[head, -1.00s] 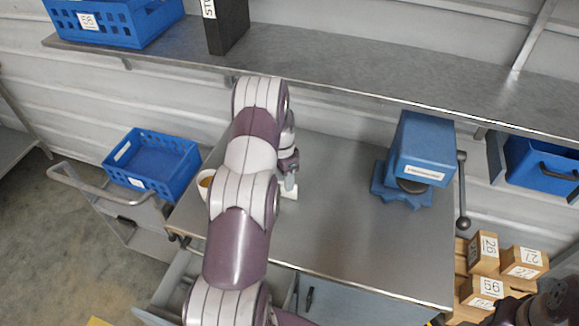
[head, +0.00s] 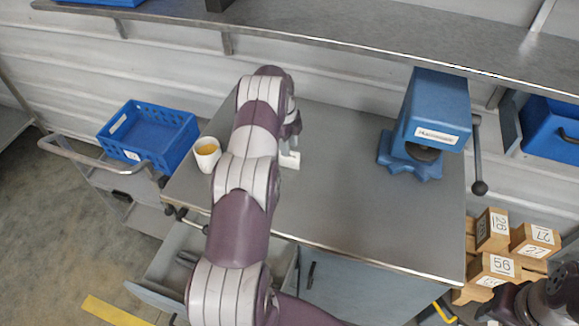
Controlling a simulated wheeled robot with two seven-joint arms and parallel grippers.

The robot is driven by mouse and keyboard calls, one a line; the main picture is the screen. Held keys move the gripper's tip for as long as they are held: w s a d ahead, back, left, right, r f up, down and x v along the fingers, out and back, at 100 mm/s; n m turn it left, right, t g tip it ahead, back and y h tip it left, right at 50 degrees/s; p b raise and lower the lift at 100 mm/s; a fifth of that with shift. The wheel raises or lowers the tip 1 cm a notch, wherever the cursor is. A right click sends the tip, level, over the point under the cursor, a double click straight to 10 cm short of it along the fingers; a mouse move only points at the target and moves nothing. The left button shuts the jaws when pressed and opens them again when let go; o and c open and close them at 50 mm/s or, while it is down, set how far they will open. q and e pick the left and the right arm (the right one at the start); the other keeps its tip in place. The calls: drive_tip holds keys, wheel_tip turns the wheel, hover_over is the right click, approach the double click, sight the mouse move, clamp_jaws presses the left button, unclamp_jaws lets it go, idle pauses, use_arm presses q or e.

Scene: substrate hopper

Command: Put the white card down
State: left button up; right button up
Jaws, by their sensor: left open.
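My left arm reaches across the grey metal bench (head: 350,200). My left gripper (head: 290,150) is at its far end, low over the back of the bench and partly hidden behind my own wrist. It is open. A small white piece (head: 289,160) shows at the fingertips, at or just above the bench top. It may be the white card, but it is too small and too covered to be sure. I cannot tell whether the fingers touch it. My right gripper is not in view; only a dark part of my right arm shows at the bottom right.
A blue press (head: 430,125) with a side lever stands at the right. A blue crate (head: 150,135) sits on a trolley. Numbered wooden blocks (head: 492,268) lie right. A drawer (head: 165,275) is open.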

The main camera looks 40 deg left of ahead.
sight(289, 159)
use_arm(q)
wheel_tip(289, 159, down, 2)
drive_tip(key=shift+d+f+p, duration=0.1)
drive_tip(key=shift+f+p, duration=0.05)
drive_tip(key=shift+p, duration=0.35)
drive_tip(key=shift+s+f, duration=0.1)
drive_tip(key=shift+f, duration=0.25)
clamp_jaws()
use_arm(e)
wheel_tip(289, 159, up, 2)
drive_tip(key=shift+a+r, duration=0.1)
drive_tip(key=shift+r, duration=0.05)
